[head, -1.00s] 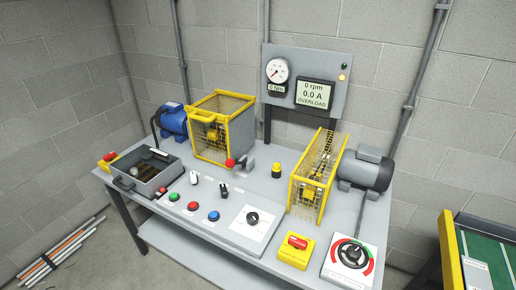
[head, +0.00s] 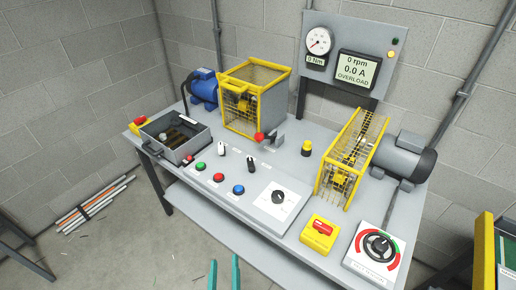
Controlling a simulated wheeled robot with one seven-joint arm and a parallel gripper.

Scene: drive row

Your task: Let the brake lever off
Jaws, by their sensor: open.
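A lever with a red ball knob (head: 260,137) sits on the bench top in front of the yellow mesh cage (head: 242,104); it looks like the brake lever. A grey bracket stands just right of the knob. Its exact angle is too small to tell. My gripper (head: 225,274) shows as two teal fingertips at the bottom edge of the head view. They are apart with nothing between them, in front of the bench and well short of the lever. The rest of the gripper is out of frame.
The bench (head: 150,124) carries an open grey box (head: 190,155), coloured push buttons, a dial plate (head: 279,204), a yellow red-topped switch box (head: 320,232), a rotary control (head: 377,247) and a second mesh guard (head: 345,160) beside a grey motor (head: 404,158). The display (head: 357,70) reads 0 rpm, 0.0 A, OVERLOAD.

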